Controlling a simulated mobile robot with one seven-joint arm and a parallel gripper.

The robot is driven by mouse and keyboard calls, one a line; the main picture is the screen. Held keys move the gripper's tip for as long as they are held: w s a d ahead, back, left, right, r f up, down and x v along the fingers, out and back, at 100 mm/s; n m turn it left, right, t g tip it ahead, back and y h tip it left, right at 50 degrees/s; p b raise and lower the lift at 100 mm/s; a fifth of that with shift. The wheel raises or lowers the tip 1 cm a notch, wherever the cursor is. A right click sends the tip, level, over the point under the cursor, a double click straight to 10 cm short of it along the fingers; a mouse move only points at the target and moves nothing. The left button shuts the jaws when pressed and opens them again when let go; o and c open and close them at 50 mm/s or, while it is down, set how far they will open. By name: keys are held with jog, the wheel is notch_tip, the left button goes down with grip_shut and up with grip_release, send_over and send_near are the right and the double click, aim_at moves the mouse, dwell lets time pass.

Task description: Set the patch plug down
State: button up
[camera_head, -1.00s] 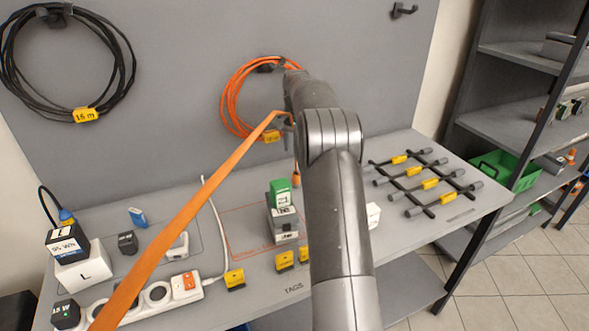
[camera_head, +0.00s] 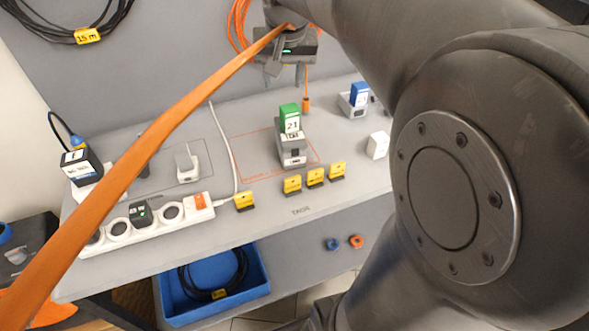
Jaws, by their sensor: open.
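A small orange plug (camera_head: 306,104) on a thin orange cord, which I take for the patch plug, is at the back of the bench, right of the green-topped block. It is upright; I cannot tell whether it touches the bench top. My gripper (camera_head: 287,72) is above and left of it, pointing down, with its fingers apart and nothing seen between them. The plug looks apart from the fingers. A broad orange strip (camera_head: 150,150) runs from the gripper towards the lower left, close to the camera.
A grey block with a green top (camera_head: 290,117) stands in an orange outline. Yellow tags (camera_head: 292,184) line the front. A white power strip (camera_head: 150,225), a black-and-white battery box (camera_head: 80,165) and a blue-topped block (camera_head: 359,94) stand on the bench. A blue bin (camera_head: 212,284) sits below.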

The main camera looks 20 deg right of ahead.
jog(key=s+a+f+n+t, duration=0.1)
jog(key=s+a+f, duration=0.1)
jog(key=s, duration=0.7)
jog(key=s+a+f+n+t, duration=0.1)
jog(key=s+f, duration=0.4)
jog(key=s, duration=0.5)
jog(key=shift+a+n, duration=0.8)
jog(key=shift+a, duration=0.3)
jog(key=shift+r, duration=0.1)
